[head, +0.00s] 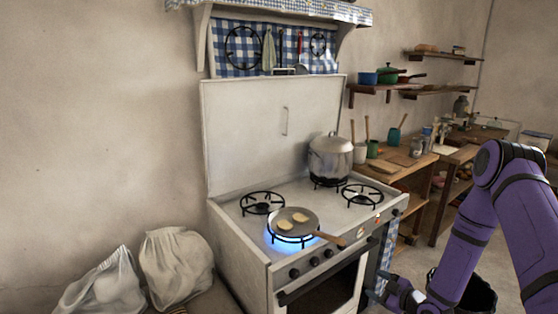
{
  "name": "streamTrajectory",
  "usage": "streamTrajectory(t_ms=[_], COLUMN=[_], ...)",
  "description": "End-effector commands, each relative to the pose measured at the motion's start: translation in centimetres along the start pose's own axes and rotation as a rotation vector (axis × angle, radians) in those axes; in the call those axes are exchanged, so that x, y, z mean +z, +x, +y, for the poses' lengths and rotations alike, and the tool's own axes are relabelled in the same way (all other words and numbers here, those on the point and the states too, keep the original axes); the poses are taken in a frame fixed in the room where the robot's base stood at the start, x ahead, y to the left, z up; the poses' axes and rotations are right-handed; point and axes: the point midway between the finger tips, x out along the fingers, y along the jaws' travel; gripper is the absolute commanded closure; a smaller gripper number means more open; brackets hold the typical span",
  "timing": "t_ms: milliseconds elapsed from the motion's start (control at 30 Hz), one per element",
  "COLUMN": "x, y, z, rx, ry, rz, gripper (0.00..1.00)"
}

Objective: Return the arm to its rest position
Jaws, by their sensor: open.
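My purple arm (465,240) comes in from the right edge, bends at a high elbow and reaches down to the lower right. My gripper (376,285) is low in front of the stove's right front corner, small in the picture. It is open, and I see nothing between its fingers. A frying pan (300,228) with two pale yellow pieces in it sits on the front left burner, over a blue flame. Its wooden handle (330,239) points to the front right, apart from my gripper.
The white stove (232,238) also carries a lidded steel pot (330,157) on a back burner. Wooden shelving (405,172) with jars stands to its right. A dark bin (478,294) is behind my forearm. White sacks (176,266) lie at the left.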

Motion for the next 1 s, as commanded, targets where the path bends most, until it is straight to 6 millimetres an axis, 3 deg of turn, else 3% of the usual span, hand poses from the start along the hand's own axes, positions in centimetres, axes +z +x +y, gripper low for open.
streamTrajectory(t_ms=[233, 467, 700, 1000], x=[-4.4, -9.0, -14.6, -22.1], y=[0.0, -1.5, -4.3, -9.5], z=[5.7, 10.3, 14.0, 16.6], rx=[-0.032, -0.021, 0.027, 0.12], ry=[-0.047, -0.051, -0.018, 0.078], rz=[-0.176, -0.348, -0.512, -0.685], gripper=[0.33, 0.33, 0.33, 0.33])
